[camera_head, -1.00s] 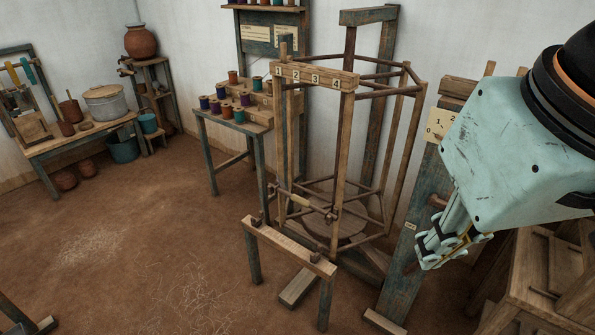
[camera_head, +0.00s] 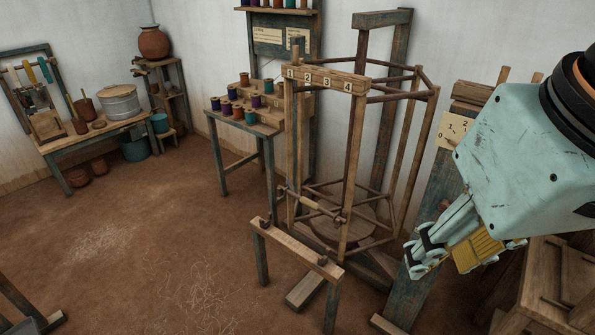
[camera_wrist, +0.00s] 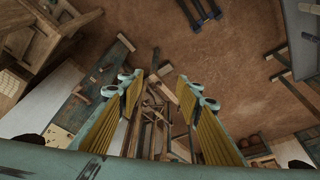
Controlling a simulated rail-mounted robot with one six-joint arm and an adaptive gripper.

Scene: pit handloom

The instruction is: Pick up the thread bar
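A thin rod with a pale thicker middle (camera_head: 308,203) lies across the near side of the wooden reel frame (camera_head: 347,145); it may be the thread bar, but I cannot tell for sure. My gripper (camera_head: 452,254) hangs to the right of the frame, well apart from the rod. In the wrist view my gripper (camera_wrist: 157,80) is open, with yellow pads facing each other and nothing between them. Wooden bars of the frame show beyond the gap, too small to tell apart.
A low wooden rail (camera_head: 295,247) on legs stands in front of the frame. A table with spools (camera_head: 240,118) stands behind left. A dark upright post with a number card (camera_head: 453,130) and a wooden stand (camera_head: 560,275) are near my gripper. The floor at left is open.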

